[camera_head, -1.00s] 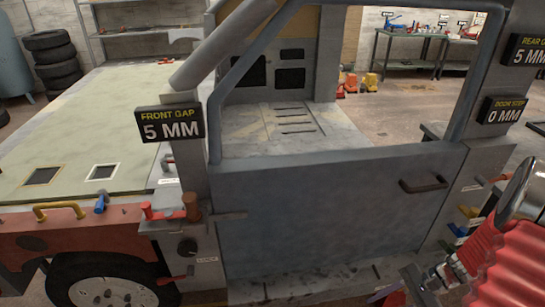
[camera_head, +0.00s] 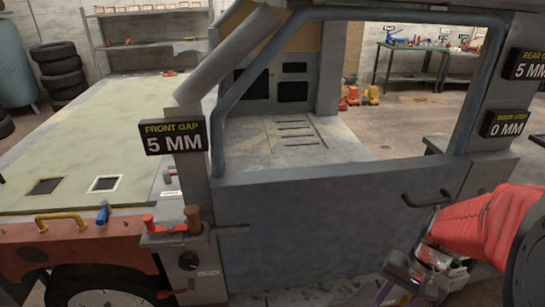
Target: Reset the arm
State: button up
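My arm, in a red ribbed sleeve, reaches in from the right edge. My gripper (camera_head: 398,285) is at the lower right, in front of the lower part of the blue-grey door (camera_head: 320,225). It is small and partly cut off by the bottom edge, so I cannot tell whether its fingers are open or shut. The dark door handle (camera_head: 426,199) is above and slightly right of it, and the gripper looks apart from it. I see nothing clearly held.
The door sits in the vehicle frame, with a front gap sign (camera_head: 174,137) reading 5 MM and a door step sign (camera_head: 507,123) reading 0 MM. A red lever (camera_head: 165,226) is at the front post. Tires (camera_head: 60,72) and a workbench (camera_head: 412,55) stand behind.

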jog(key=s+a+r+n+t+h, duration=0.1)
jog(key=s+a+r+n+t, duration=0.1)
jog(key=a+r, duration=0.3)
jog(key=s+a+r+n+t+h, duration=0.1)
jog(key=a+r+n+t, duration=0.3)
jog(key=r, duration=0.8)
jog(key=shift+s+a+n, duration=0.35)
jog(key=shift+a+n, duration=0.05)
jog(key=shift+a, duration=0.75)
jog(key=shift+c, duration=0.7)
